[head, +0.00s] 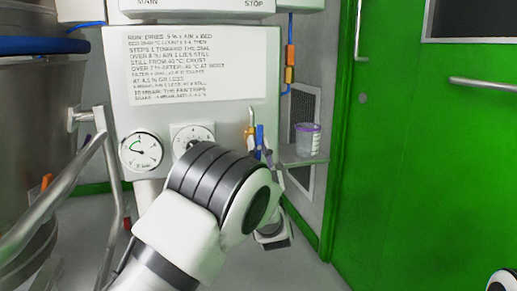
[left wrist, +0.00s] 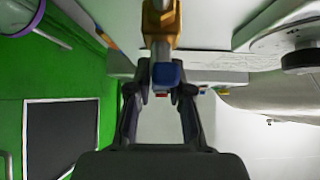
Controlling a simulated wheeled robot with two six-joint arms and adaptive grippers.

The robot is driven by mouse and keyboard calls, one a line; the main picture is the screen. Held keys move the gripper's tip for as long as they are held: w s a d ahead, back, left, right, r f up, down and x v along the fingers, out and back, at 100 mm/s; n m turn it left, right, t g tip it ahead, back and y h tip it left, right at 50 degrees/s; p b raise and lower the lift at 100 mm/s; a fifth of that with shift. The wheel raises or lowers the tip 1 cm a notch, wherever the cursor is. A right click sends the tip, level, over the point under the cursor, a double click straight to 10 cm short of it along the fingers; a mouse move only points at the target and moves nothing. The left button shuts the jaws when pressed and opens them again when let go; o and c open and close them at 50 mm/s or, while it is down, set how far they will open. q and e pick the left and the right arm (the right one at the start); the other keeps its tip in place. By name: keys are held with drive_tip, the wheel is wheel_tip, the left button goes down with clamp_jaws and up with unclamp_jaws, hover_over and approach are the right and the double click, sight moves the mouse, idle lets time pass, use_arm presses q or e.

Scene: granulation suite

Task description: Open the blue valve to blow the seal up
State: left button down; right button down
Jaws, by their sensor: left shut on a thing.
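The blue valve handle (head: 260,136) shows in the head view beside a brass fitting (head: 250,133), at the right edge of the grey panel. In the left wrist view the blue handle (left wrist: 168,74) lies between my fingertips, below the brass valve body (left wrist: 160,28). My left gripper (left wrist: 166,90) is shut on the handle. In the head view my left gripper (head: 264,154) is small and partly hidden behind my own arm. My right gripper is not in view.
The panel (head: 120,90) carries a printed notice (head: 200,65) and two round dials (head: 141,151) (head: 192,137). A clear cup with a purple rim (head: 308,139) stands on a small shelf (head: 302,159) right of the valve. A green door (head: 430,150) is at right, a metal vessel (head: 40,95) at left.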

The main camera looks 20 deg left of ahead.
use_arm(q)
drive_tip(key=shift+f+n+g+y, duration=0.1)
drive_tip(key=shift+n+g+y, duration=0.4)
drive_tip(key=shift+n+y, duration=0.3)
drive_tip(key=c, duration=1)
unclamp_jaws()
drive_tip(key=shift+c, duration=0.2)
